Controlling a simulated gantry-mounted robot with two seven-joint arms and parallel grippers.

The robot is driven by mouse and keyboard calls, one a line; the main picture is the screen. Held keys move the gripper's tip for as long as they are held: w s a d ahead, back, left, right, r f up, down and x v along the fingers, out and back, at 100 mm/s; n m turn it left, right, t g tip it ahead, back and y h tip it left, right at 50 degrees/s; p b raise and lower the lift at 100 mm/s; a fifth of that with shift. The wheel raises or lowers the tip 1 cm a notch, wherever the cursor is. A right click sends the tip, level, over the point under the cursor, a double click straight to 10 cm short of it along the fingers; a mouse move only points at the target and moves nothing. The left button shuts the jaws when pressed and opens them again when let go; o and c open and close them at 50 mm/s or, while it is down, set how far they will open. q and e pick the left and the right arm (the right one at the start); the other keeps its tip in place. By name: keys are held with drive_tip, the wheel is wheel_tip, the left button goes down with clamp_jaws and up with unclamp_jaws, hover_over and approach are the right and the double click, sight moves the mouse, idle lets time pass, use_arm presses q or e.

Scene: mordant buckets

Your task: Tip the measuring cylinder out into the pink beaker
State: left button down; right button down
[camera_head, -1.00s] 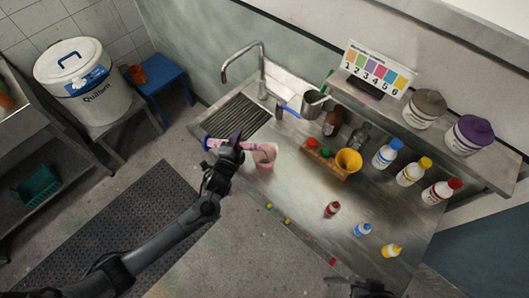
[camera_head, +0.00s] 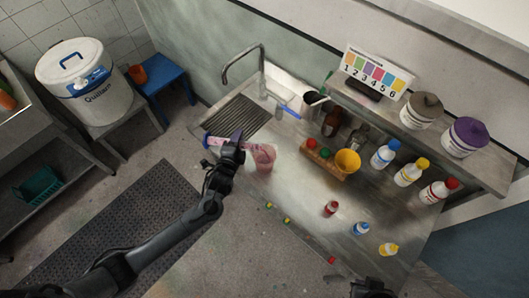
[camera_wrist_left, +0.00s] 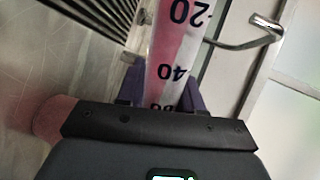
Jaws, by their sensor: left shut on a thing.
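The measuring cylinder (camera_head: 213,141) is clear with pink inside and black numbers, which show large in the left wrist view (camera_wrist_left: 178,45). My left gripper (camera_head: 234,148) is shut on it and holds it lying nearly flat. Its visible end points left in the head view; the other end is hidden by the gripper. The pink beaker (camera_head: 264,158) stands on the steel counter just right of the gripper. A pink rounded part of it shows at the left of the wrist view (camera_wrist_left: 50,115). A piece of my right arm shows at the bottom edge of the head view; its jaws cannot be made out.
A ribbed drainer (camera_head: 243,118) and tap (camera_head: 243,62) lie behind. A metal jug (camera_head: 312,105), brown bottle (camera_head: 331,124), wooden rack (camera_head: 325,165) and yellow funnel (camera_head: 347,161) stand to the right. Small bottles (camera_head: 331,209) dot the front right. Counter between beaker and these is clear.

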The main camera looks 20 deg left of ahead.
use_arm(q)
drive_tip(key=shift+r+p, duration=0.2)
drive_tip(key=shift+p, duration=0.15)
drive_tip(key=shift+r+m+p, duration=0.15)
drive_tip(key=shift+m+p, duration=0.15)
drive_tip(key=shift+m, duration=0.1)
drive_tip(key=shift+d+r+m+p, duration=0.1)
drive_tip(key=shift+r+m+p, duration=0.25)
drive_tip(key=shift+p, duration=0.35)
idle(0.5)
